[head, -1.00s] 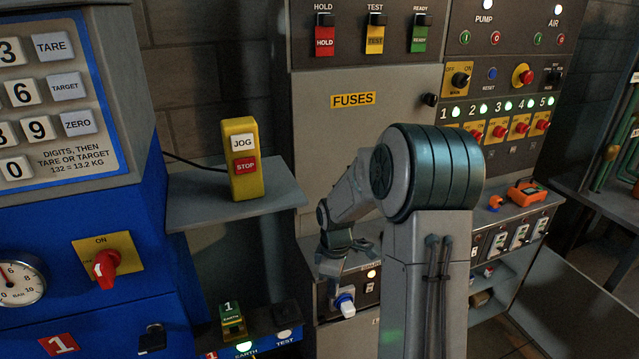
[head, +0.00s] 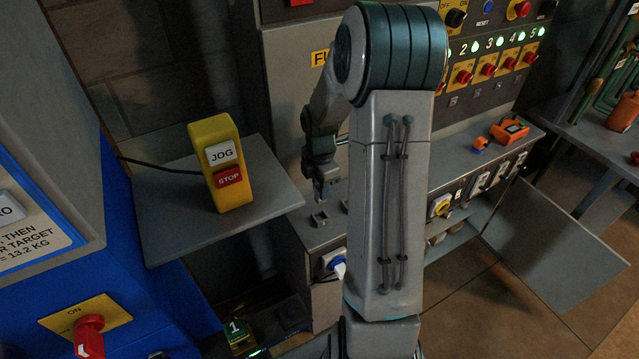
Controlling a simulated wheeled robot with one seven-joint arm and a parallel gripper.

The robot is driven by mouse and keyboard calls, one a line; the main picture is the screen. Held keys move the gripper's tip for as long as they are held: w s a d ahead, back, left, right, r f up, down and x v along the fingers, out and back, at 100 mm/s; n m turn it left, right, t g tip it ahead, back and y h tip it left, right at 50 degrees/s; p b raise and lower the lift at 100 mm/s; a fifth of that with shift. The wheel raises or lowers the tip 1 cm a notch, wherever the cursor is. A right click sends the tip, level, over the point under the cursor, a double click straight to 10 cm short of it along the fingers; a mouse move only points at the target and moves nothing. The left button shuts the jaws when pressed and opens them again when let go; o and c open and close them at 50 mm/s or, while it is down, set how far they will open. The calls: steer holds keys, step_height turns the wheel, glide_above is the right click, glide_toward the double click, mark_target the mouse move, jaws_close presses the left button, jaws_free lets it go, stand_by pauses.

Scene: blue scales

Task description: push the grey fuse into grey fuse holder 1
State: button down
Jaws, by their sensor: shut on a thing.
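My gripper (head: 320,192) points down just above the grey ledge under the fuse cabinet, in the middle of the head view. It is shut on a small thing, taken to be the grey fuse. The fuse is too small and dark to make out between the fingers. A small grey fuse holder (head: 320,218) with a dark opening sits on the ledge just below the fingertips. A second holder (head: 345,206) is partly hidden behind my arm at its right. I cannot read which one is number 1, nor tell whether the fuse touches a holder.
A yellow JOG/STOP box (head: 221,163) stands on a grey shelf (head: 270,205) left of the gripper. A blue and white plug (head: 332,262) sticks out of the front below the ledge. An orange device (head: 510,130) lies farther right. My arm hides part of the ledge.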

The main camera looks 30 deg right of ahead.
steer(key=shift+f+b, duration=1.95)
steer(key=shift+f, duration=0.95)
steer(key=shift+f+b, duration=0.5)
steer(key=shift+f, duration=0.75)
steer(key=c, duration=1.2)
jaws_free()
steer(key=shift+o, duration=0.2)
step_height(320, 180, up, 14)
steer(key=shift+f, duration=0.1)
